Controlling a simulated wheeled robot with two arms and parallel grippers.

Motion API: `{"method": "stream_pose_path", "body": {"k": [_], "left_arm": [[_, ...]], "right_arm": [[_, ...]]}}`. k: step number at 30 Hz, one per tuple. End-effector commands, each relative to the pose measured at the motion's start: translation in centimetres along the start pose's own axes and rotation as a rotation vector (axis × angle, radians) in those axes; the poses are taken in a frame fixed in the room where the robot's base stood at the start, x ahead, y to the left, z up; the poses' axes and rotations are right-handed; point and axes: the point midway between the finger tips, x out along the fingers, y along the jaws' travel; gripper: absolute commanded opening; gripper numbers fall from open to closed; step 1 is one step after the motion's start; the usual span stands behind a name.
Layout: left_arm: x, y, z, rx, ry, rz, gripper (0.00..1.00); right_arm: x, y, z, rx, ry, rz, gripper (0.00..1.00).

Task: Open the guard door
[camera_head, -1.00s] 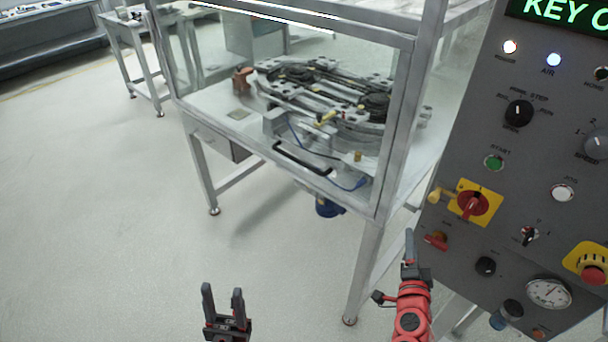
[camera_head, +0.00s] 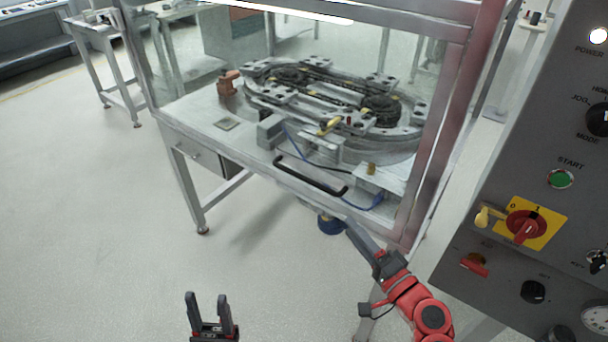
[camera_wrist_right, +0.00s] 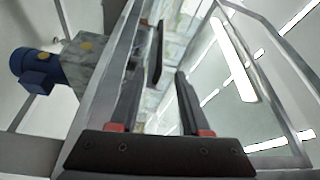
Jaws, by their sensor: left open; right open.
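The guard door (camera_head: 345,62) is the clear front panel of the metal-framed machine, and it looks closed. Its black bar handle (camera_head: 311,177) runs along the lower front edge. My right gripper (camera_head: 350,232) is open and empty, in front of and below the handle's right end. In the right wrist view the handle (camera_wrist_right: 158,52) shows ahead, between the lines of my two open fingers (camera_wrist_right: 157,85), and no contact is clear. My left gripper (camera_head: 208,298) is open and empty, low over the floor, well away from the door.
An oval ring track (camera_head: 335,95) sits behind the clear panels. The grey control panel (camera_head: 560,215), with a red-and-yellow rotary switch (camera_head: 526,226), stands close to the right of my right arm. A blue motor (camera_head: 330,224) hangs under the table. The floor at left is free.

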Motion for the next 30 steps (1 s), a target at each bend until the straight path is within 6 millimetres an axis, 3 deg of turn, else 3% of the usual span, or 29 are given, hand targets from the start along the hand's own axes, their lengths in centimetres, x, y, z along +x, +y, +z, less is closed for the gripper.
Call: {"method": "stream_pose_path", "body": {"k": [5, 18, 24, 30], "left_arm": [[0.7, 0.0, -0.1, 0.0, 0.0, 0.0, 0.5], [2.0, -0.1, -0.3, 0.0, 0.0, 0.0, 0.5], [2.2, -0.1, -0.4, 0.0, 0.0, 0.0, 0.5], [2.3, -0.1, -0.4, 0.0, 0.0, 0.0, 0.5]], "right_arm": [[2.6, -0.2, 0.1, -0.002, -0.006, 0.001, 0.47], [12.8, -0.2, 0.1, 0.0, -0.006, 0.0, 0.47], [15.7, 0.0, 0.0, -0.001, -0.002, 0.001, 0.47], [16.9, 0.0, 0.0, -0.001, 0.0, 0.002, 0.47]]}}
